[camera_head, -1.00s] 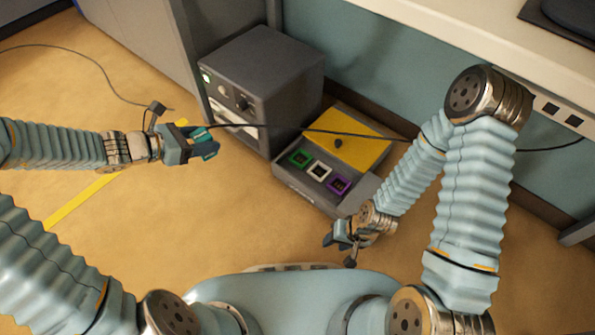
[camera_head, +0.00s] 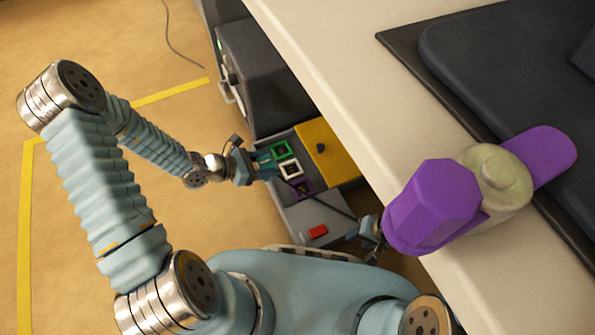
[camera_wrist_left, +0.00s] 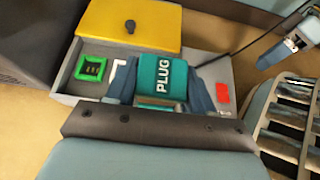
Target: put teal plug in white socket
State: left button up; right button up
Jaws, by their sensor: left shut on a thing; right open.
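My left gripper (camera_head: 262,167) is shut on the teal plug (camera_wrist_left: 162,78), whose face reads PLUG in the left wrist view. The plug is at the left edge of the grey socket panel, close beside the white socket (camera_head: 290,169). I cannot tell whether they touch. In the wrist view the plug and fingers hide most of the white socket (camera_wrist_left: 119,72). The green socket (camera_head: 281,150) is behind it and the purple socket (camera_head: 303,190) in front.
A yellow plate (camera_head: 325,146) with a dark knob and a red switch (camera_head: 318,231) are on the panel. A black cable runs across it. A dark box (camera_head: 262,80) stands behind. The white bench (camera_head: 340,85) carries a purple and beige object (camera_head: 435,205).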

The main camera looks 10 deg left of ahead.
pick_arm(q)
jog(key=f, duration=0.1)
jog(key=d+f, duration=0.1)
jog(key=f, duration=0.1)
jog(key=shift+s+d+f, duration=0.2)
jog(key=shift+s+f, duration=0.1)
jog(key=shift+s, duration=0.05)
jog(key=w+d+f+b, duration=0.1)
jog(key=w+f, duration=0.2)
jog(key=w, duration=0.1)
jog(key=w+d+f+b, duration=0.1)
jog(key=w+f, duration=0.2)
jog(key=w, duration=0.1)
jog(key=w+d+f+b, duration=0.1)
jog(key=w+f, duration=0.2)
jog(key=w, duration=0.1)
jog(key=shift+w+d+f+b, duration=0.15)
jog(key=shift+w+d+b, duration=0.1)
jog(key=shift+b, duration=0.15)
jog(key=shift+w+f+b, duration=0.15)
jog(key=shift+f+b, duration=0.3)
jog(key=shift+f, duration=1.15)
jog(key=shift+f, duration=0.2)
jog(key=o, duration=1.2)
jog(key=shift+r, duration=0.1)
jog(key=shift+c, duration=0.2)
